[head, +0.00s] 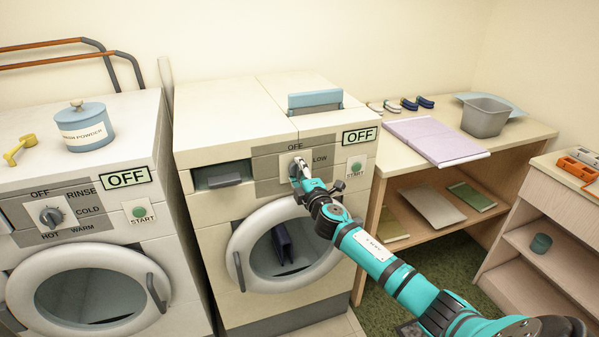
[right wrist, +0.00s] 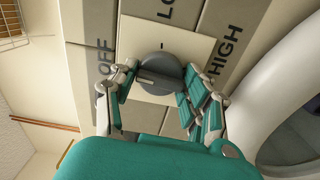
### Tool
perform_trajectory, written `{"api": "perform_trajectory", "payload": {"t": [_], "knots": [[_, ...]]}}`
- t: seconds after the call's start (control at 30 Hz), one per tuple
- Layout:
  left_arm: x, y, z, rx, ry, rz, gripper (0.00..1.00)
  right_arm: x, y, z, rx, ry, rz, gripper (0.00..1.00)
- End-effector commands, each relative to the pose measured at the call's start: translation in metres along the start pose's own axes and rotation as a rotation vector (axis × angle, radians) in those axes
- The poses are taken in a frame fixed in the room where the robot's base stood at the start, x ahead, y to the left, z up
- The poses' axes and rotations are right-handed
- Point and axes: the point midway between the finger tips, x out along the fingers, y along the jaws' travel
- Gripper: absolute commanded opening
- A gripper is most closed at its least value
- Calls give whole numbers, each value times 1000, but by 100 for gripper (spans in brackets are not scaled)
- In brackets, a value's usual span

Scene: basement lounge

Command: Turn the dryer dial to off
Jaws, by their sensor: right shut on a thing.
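The dryer (head: 207,217) is the middle machine, with OFF and LOW labels around its dial and a sign (head: 360,136) reading OFF above its START button (head: 355,165). My right gripper (head: 299,172) reaches the dial from the lower right and hides most of it in the head view. In the right wrist view the round grey dial (right wrist: 160,66) sits between the fingers of the right gripper (right wrist: 160,92), which is shut on it. OFF lies left of the dial there, LOW above, HIGH right. My left gripper is not in view.
A washer (head: 25,277) with its own dial (head: 51,216) stands at the left, bearing a wash powder jar (head: 83,127) and a yellow scoop (head: 19,149). The dryer's round door (head: 240,245) is below my right arm. A wooden table (head: 520,130) stands to the right.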

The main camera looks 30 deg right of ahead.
Motion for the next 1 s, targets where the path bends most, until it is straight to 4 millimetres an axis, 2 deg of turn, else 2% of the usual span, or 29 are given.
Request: {"api": "perform_trajectory", "payload": {"t": [0.27, 0.7, 0.73, 0.9, 1.0], "knots": [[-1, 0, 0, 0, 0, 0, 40, -1, -2, -1, -73, 2, -4, 16], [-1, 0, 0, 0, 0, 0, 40, -1, -3, -1, -83, 2, -5, 16], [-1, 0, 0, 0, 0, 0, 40, -1, -3, -1, -83, 2, -5, 49], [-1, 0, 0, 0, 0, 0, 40, 0, -3, -1, -82, 2, -4, 71], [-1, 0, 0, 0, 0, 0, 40, 0, -2, 0, -81, 1, -3, 73]]}}
